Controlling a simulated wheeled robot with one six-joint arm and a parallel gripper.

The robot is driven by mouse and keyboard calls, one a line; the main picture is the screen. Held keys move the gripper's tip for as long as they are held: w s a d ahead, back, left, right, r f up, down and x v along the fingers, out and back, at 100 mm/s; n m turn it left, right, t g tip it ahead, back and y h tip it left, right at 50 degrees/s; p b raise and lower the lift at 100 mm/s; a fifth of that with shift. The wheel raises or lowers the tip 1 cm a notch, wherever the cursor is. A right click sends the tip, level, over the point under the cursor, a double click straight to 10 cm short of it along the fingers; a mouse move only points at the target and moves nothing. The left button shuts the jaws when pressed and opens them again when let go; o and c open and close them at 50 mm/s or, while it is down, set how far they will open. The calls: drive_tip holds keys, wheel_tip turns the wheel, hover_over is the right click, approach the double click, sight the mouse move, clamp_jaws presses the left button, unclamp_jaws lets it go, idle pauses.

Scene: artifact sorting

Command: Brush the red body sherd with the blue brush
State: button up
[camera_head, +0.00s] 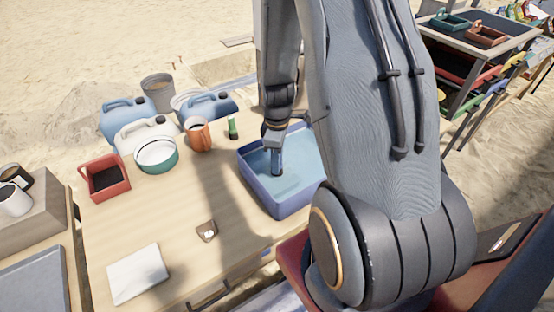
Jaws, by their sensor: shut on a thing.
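My gripper (275,139) points down over the blue basin (291,208), which holds water. It is shut on a slim dark thing (278,164) that reaches down into the basin. It is too small to tell whether this is the blue brush, or whether its lower end touches the water. A small brownish sherd-like piece (207,231) lies on the table in front of the basin, with a pale patch on it. I cannot make out a clearly red body sherd. My arm hides the basin's right part.
On the table (180,215) stand a red tray (104,179), a green-and-white bowl (157,155), an orange mug (198,135), a small green item (232,128) and several jugs. A white cloth-like sheet (138,273) lies at front left. The table's middle is clear.

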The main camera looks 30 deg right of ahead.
drive_tip(key=shift+f, duration=0.3)
drive_tip(key=shift+d, duration=0.1)
